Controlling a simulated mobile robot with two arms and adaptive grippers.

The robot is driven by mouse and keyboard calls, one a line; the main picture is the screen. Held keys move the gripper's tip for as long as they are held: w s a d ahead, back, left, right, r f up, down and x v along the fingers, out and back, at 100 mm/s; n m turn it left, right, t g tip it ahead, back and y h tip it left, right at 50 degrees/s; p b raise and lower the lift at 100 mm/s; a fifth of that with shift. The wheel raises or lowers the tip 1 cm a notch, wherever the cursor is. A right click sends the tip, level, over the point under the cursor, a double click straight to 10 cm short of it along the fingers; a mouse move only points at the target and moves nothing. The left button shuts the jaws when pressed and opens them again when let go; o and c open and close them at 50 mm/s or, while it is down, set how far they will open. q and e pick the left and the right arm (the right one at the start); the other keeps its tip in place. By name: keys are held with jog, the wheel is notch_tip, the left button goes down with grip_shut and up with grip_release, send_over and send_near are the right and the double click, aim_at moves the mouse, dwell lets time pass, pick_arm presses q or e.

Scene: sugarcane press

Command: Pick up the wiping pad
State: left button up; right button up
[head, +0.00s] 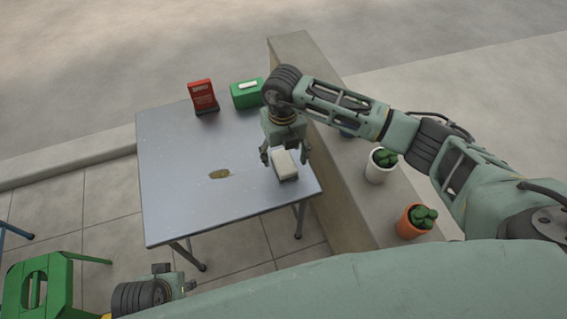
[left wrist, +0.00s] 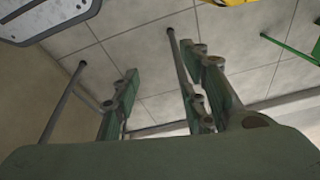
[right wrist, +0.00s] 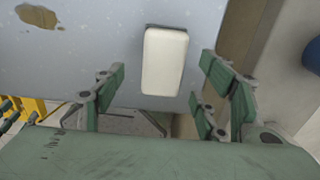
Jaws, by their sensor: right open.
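The wiping pad (head: 284,163) is a white block with a dark underside, lying near the right edge of the grey metal table (head: 180,165). The pad also shows in the right wrist view (right wrist: 164,62), ahead of and between the fingers. My right gripper (head: 285,155) is open above the pad, one finger to each side. In the right wrist view my right gripper (right wrist: 160,95) has nothing between its fingertips. My left gripper (left wrist: 157,80) hangs in front of the table, below its top, with its fingers apart and empty.
A brown stain (head: 220,174) marks the table. A red box (head: 202,96) and a green box (head: 246,94) stand at its back. A concrete ledge (head: 335,195) with potted plants (head: 378,166) runs along the right. A green stool (head: 45,285) stands at front left.

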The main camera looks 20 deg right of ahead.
aim_at(284, 160)
jog(key=f, duration=0.4)
jog(key=shift+w+d+f+b, duration=0.1)
jog(key=shift+d+f+b, duration=0.1)
jog(key=shift+b, duration=0.2)
pick_arm(q)
jog(key=v, duration=0.3)
jog(key=shift+w+r, duration=0.15)
jog(key=shift+w, duration=0.15)
pick_arm(e)
jog(key=shift+c, duration=0.3)
jog(key=c, duration=1.2)
